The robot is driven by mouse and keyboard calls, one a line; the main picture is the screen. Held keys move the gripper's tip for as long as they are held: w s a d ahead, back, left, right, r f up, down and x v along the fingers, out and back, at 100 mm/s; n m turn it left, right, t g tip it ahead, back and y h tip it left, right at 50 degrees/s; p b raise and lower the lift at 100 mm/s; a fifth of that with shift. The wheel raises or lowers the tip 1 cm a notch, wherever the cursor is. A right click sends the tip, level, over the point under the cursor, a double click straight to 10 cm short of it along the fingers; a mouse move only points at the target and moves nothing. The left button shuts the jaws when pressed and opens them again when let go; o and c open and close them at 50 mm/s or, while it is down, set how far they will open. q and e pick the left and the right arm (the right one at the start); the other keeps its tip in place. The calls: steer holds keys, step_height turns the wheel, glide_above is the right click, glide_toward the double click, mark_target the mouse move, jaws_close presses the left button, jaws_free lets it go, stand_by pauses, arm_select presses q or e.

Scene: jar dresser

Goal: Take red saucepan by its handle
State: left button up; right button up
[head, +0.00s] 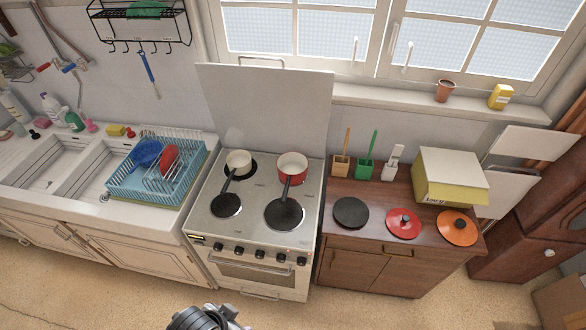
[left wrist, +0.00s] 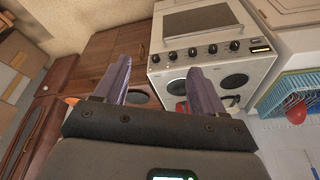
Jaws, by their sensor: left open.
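The red saucepan (head: 292,165) stands upright on the back right of the white stove, its pale inside facing up. Its dark handle (head: 285,188) points toward the front, over the front right burner. In the left wrist view, which is turned upside down, a bit of the red saucepan (left wrist: 181,107) shows, mostly hidden behind a finger. My left gripper (left wrist: 158,68) is open and empty, its two fingers spread, well short of the stove. My right gripper is in neither view.
A cream saucepan (head: 238,160) stands left of the red one, also on the stove (head: 256,205). A blue dish rack (head: 130,185) is to the left. The wooden dresser on the right holds lids, including a red lid (head: 404,223), and a bread box (head: 450,175).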

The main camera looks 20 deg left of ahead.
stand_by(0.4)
arm_select(q)
steer(key=shift+c, duration=1.4)
